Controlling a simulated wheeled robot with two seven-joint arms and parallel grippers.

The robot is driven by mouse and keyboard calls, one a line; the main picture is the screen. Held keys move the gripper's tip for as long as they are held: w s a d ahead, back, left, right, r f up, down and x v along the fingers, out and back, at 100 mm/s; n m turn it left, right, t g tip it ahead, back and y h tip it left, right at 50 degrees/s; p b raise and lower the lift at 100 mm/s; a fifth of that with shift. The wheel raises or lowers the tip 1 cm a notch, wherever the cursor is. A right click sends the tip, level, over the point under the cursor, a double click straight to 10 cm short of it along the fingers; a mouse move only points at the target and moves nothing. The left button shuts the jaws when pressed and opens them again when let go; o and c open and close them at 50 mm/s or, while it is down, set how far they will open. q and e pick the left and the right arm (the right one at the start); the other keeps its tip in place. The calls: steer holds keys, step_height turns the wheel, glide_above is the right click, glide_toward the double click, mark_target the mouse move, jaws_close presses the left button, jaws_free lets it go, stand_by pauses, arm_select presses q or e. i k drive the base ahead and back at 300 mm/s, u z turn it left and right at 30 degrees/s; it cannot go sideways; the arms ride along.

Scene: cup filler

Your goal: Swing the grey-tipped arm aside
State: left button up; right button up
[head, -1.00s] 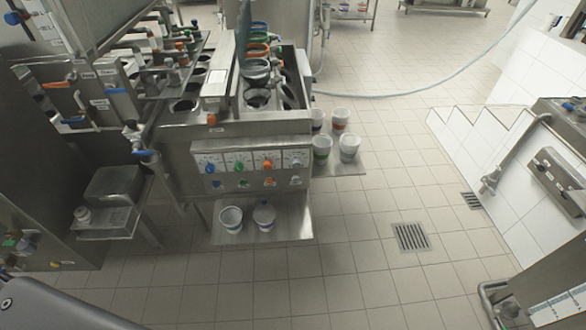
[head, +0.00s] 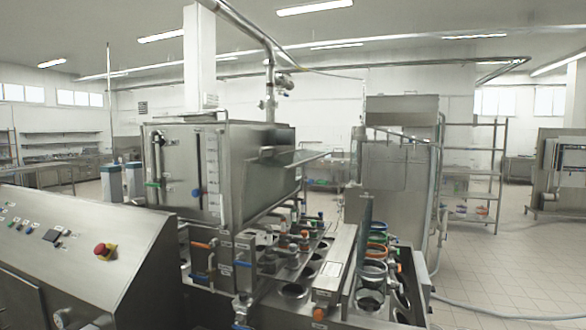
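The cup filler stands ahead of me, with a steel tank (head: 270,165) above its deck. Valve levers on its left front include one with an orange tip (head: 201,245) and one with a blue tip (head: 199,277). Several small fittings with coloured ends crowd the deck under the tank. I cannot single out the grey-tipped arm for certain among them at this size. A long steel bar (head: 338,262) runs along the deck to the right of these fittings. Neither of my grippers is in view.
A sloped control console (head: 85,245) with a red stop button (head: 105,250) stands at the left. Coloured rings (head: 373,270) sit in a row on the filler's right side. A pale hose (head: 490,312) lies on the floor at the right, where the tiles are mostly clear.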

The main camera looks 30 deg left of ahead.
mark_target(292, 251)
steer(key=u, duration=0.95)
